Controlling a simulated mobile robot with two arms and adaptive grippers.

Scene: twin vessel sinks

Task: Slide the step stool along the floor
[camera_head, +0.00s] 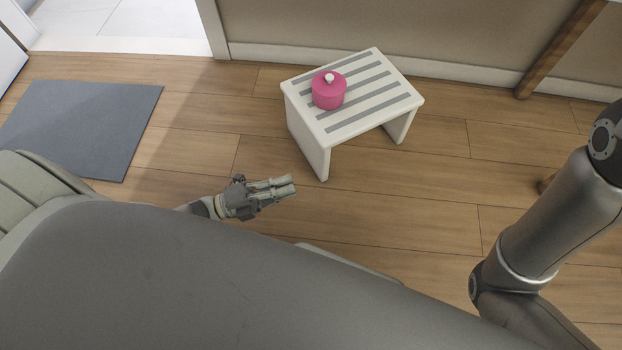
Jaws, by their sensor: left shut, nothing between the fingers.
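The white step stool (404,97) with grey strips on its top stands upright on the wooden floor, near the wall. A round pink lidded pot (328,92) with a pale knob sits on the left part of its top. My left gripper (292,186) is shut and empty, its fingers pointing right. It is in front of the stool, a little to the left of the stool's near leg, and apart from it. My right arm comes in at the right, but its gripper is out of view.
A grey mat (80,125) lies on the floor at the left. The wall with its white baseboard (450,73) runs behind the stool. A wooden post (560,48) stands at the back right. Bare floor (400,200) lies in front of the stool and to its right.

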